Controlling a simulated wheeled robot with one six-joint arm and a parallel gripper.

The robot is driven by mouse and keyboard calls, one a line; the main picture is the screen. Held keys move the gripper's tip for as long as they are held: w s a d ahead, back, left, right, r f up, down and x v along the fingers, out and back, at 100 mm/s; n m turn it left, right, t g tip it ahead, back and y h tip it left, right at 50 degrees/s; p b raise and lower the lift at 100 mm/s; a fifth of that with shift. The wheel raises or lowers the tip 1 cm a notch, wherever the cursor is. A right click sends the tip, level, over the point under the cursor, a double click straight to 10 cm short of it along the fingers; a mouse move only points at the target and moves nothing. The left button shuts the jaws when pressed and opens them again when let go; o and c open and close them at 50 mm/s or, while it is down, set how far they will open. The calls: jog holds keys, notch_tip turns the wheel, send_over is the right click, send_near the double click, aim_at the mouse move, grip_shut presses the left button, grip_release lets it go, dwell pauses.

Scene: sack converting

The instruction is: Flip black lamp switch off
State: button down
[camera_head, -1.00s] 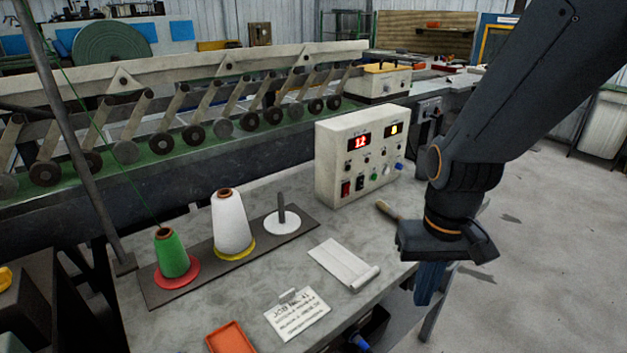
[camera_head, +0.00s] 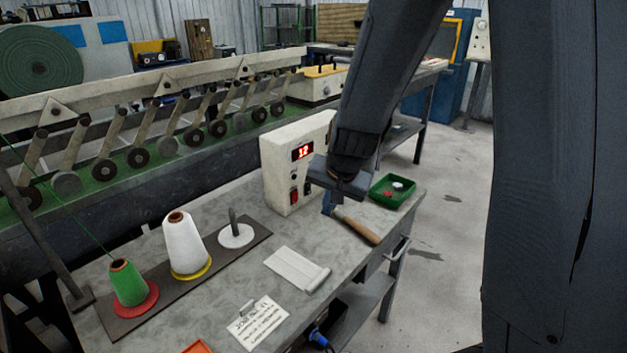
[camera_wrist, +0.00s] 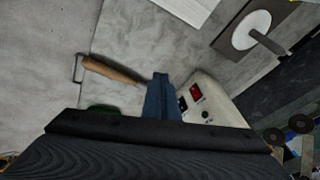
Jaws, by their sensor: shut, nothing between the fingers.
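The cream control box (camera_head: 278,165) stands on the grey table, with a lit red display on its face. My gripper (camera_head: 327,208) is shut and empty, pointing down in front of the box face. Its blue fingers also show in the wrist view (camera_wrist: 160,85), close beside the panel. My arm hides the right part of the panel. I cannot tell the switch's position.
A wooden-handled tool (camera_head: 358,228) lies close to my fingers, near the table edge. A green tray (camera_head: 379,195) sits right of the box. The white pad (camera_head: 296,270), job card (camera_head: 258,323), and green (camera_head: 128,285) and white (camera_head: 187,245) thread cones are toward the front left.

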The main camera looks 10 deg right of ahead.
aim_at(308, 189)
jog(key=w+d+r+m+t+p, duration=0.1)
jog(key=w+r+m+t, duration=0.1)
jog(key=w, duration=0.5)
jog(key=shift+w+d+r+m+h+p, duration=0.25)
jog(key=shift+d+r+m+h+p, duration=0.15)
jog(key=shift+m, duration=0.1)
jog(key=shift+f, duration=0.15)
jog(key=b+x, duration=0.1)
jog(key=x, duration=0.9)
jog(key=shift+f, duration=0.1)
jog(key=shift+w+a+p, duration=0.75)
jog(key=shift+w+p, duration=0.05)
jog(key=shift+w, duration=0.05)
jog(key=shift+w+a+p, duration=0.45)
jog(key=shift+w+p, duration=0.1)
jog(key=shift+w, duration=0.2)
